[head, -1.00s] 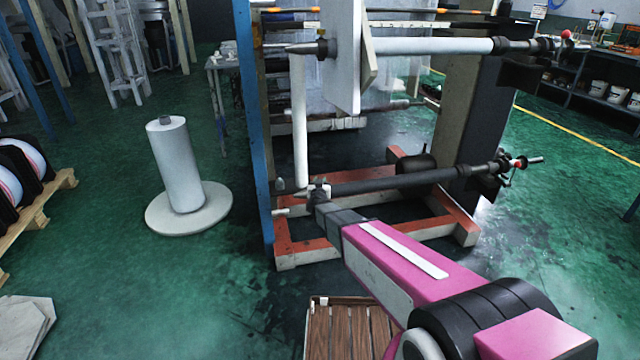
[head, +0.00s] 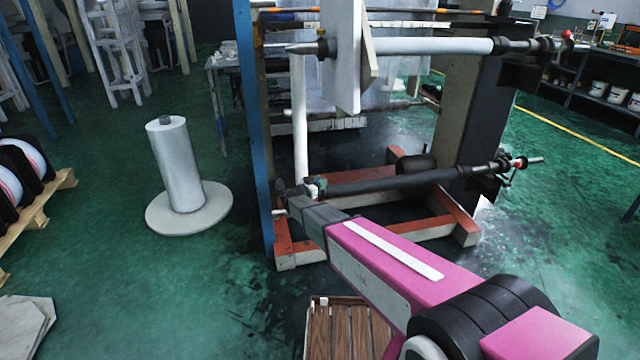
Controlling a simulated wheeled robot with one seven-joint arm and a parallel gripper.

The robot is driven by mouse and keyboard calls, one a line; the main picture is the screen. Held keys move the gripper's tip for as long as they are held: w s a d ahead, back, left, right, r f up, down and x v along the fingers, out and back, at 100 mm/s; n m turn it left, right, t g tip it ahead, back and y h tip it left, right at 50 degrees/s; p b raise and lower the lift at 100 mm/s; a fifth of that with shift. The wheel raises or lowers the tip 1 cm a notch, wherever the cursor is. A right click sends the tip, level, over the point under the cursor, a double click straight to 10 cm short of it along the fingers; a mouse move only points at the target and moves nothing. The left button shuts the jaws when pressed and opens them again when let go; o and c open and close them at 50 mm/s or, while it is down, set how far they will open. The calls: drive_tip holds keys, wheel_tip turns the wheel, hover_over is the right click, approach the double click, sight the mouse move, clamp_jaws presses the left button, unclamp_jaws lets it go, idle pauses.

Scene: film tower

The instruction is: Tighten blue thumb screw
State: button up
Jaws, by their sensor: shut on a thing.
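The lower dark shaft (head: 400,181) lies across the film stand, low and nearly level. At its left end is a small pale collar-like part with a teal-blue patch (head: 322,183), too small to make out fully but matching the blue thumb screw. My arm reaches in from the lower right, and my gripper (head: 309,189) is at that shaft end, against the teal-blue part. My gripper is shut on it. The fingertips and most of the screw are hidden or too small to see clearly.
The stand's blue upright (head: 254,130) is close to the left of my wrist, with the red and white base (head: 300,258) below. An upper white shaft (head: 430,46) hangs above. A white roll (head: 178,165) stands on a disc at left. A wooden slatted surface (head: 345,330) is in front.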

drive_tip(key=shift+m+g+h, duration=0.6)
drive_tip(key=shift+g+h, duration=0.1)
drive_tip(key=shift+r, duration=0.1)
drive_tip(key=o, duration=0.9)
drive_tip(key=v, duration=1)
drive_tip(key=shift+s+a, duration=0.2)
drive_tip(key=shift+a, duration=0.1)
